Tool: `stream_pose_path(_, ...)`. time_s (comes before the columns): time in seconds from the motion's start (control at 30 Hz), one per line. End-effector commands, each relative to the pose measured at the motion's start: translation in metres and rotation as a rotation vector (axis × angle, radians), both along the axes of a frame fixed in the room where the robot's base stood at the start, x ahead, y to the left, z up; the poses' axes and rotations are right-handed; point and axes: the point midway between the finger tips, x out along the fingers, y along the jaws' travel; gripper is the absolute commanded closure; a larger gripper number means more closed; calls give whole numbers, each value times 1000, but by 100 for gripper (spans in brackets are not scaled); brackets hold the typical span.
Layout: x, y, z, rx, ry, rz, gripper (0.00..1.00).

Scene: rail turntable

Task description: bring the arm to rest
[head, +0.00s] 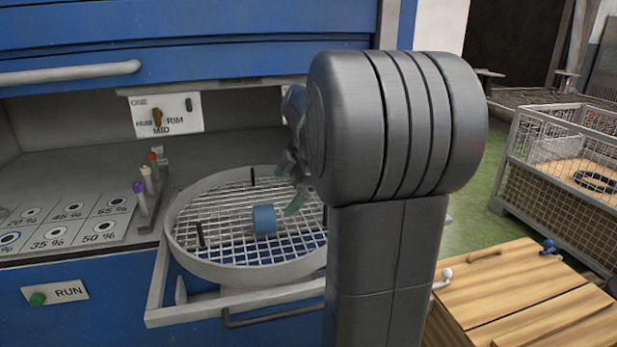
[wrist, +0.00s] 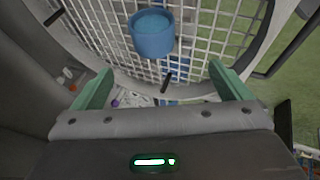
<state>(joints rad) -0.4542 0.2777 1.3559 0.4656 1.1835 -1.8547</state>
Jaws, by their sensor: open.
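My gripper (head: 292,188) is over the right part of the round turntable in the head view, partly hidden behind my own arm. In the wrist view my gripper (wrist: 157,90) shows its two green fingers spread wide, with nothing between them. A blue cylinder (head: 264,220) stands on the wire mesh of the turntable (head: 190,255). The blue cylinder also shows in the wrist view (wrist: 152,38), beyond the fingertips and apart from them.
A blue cabinet with a bar handle (head: 70,73) rises behind. A selector panel (head: 165,113) and percentage plate (head: 70,225) are at the left, with a RUN button (head: 37,299) below. A wooden box (head: 520,285) and wire cage (head: 560,195) stand at the right.

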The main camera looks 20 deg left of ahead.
Motion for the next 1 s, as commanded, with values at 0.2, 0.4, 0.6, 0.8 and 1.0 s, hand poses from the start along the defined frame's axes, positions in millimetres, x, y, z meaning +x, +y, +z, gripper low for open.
stream_pose_path(0.2, 2, 13, -24, -3, 5, 3, 3)
stream_pose_path(0.4, 6, 34, -58, -3, 5, 3, 3)
stream_pose_path(0.6, 10, 53, -89, -3, 7, 3, 3)
stream_pose_path(0.8, 13, 65, -110, -3, 5, 2, 3)
stream_pose_path(1.0, 15, 70, -117, -3, 4, 1, 3)
